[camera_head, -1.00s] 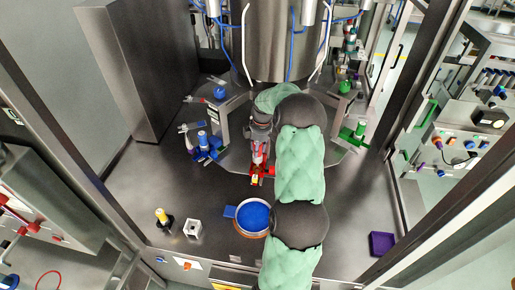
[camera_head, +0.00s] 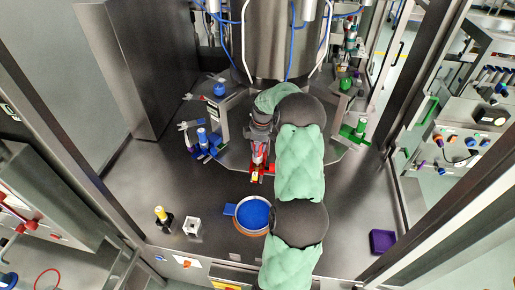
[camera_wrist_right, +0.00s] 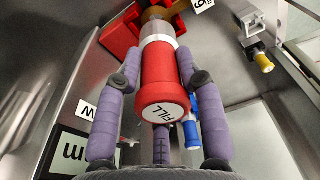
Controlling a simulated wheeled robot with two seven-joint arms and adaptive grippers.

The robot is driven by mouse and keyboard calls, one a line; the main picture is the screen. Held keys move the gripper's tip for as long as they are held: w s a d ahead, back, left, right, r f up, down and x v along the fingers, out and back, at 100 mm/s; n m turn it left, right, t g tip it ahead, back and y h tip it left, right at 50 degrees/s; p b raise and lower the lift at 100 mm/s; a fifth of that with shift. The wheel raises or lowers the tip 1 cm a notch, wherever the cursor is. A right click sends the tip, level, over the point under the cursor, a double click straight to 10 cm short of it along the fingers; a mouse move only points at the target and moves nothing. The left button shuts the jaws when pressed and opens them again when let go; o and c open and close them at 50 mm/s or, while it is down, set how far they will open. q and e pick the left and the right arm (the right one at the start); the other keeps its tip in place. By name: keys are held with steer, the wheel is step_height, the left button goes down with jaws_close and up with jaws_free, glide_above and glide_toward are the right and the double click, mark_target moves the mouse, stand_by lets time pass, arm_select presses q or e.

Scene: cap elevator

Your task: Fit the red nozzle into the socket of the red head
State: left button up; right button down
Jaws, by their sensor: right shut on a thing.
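My right gripper (camera_head: 258,160) is over the near rim of the round machine table. The red head (camera_wrist_right: 118,38) is behind the tip. In the head view, red and yellow parts (camera_head: 256,176) show just below the gripper. The socket is hidden, and I cannot tell whether the tip touches the head. My left gripper is out of view.
A blue-topped round container (camera_head: 253,214) stands in front of the gripper. A yellow-topped part (camera_head: 161,214) and a small metal block (camera_head: 192,226) stand to its left. Blue stations (camera_head: 204,142) and a green station (camera_head: 357,131) flank the gripper. A purple tray (camera_head: 382,241) is at right.

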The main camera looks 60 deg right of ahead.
steer(key=shift+f+b, duration=1.1)
steer(key=shift+f, duration=0.6)
stand_by(0.4)
steer(key=c, duration=0.7)
jaws_free()
steer(key=shift+s+d+r+p, duration=0.15)
steer(key=shift+r+p, duration=0.8)
steer(key=shift+r, duration=0.8)
steer(key=shift+s+a+r+p, duration=0.15)
steer(key=shift+r+p, duration=0.75)
steer(key=shift+r, duration=0.85)
steer(key=shift+d, duration=0.1)
